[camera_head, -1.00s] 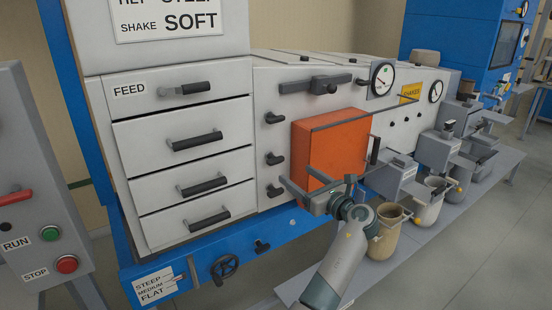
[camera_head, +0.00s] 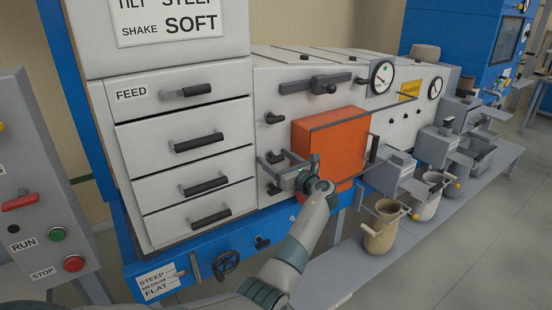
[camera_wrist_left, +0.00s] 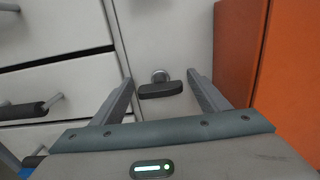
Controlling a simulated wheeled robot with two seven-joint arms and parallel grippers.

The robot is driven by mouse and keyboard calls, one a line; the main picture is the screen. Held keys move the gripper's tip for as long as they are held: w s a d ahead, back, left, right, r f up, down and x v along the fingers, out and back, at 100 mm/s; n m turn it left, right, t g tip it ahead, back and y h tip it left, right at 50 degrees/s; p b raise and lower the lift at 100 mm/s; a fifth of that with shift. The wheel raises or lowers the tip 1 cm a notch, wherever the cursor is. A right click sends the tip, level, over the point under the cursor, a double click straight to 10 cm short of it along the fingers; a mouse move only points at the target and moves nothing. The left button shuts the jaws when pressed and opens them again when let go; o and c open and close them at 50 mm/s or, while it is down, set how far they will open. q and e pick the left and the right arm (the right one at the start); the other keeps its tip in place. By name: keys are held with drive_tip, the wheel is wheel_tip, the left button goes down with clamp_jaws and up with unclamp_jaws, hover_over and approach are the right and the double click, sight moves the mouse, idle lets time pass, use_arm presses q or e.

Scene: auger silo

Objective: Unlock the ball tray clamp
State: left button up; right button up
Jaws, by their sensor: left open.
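Several dark clamp handles stand in a column on the pale panel left of the orange box; the upper one (camera_head: 275,118) and the lower one (camera_head: 273,189) show in the head view. My left gripper (camera_head: 276,162) is open in front of this column, its fingers around the middle handle in the picture. In the left wrist view, one dark clamp handle (camera_wrist_left: 160,91) on a round metal stem lies crosswise between the open fingers (camera_wrist_left: 160,80). I see no grip on it. No label names the ball tray clamp. My right gripper is not in view.
The orange box (camera_head: 330,148) stands out just right of the gripper. Drawers with bar handles (camera_head: 199,143) are to the left. A blue frame with a handwheel (camera_head: 226,265) lies below. Buckets (camera_head: 380,230) stand on the lower right shelf.

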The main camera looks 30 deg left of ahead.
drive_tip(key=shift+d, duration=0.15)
use_arm(q)
drive_tip(key=c, duration=1)
drive_tip(key=shift+c, duration=0.2)
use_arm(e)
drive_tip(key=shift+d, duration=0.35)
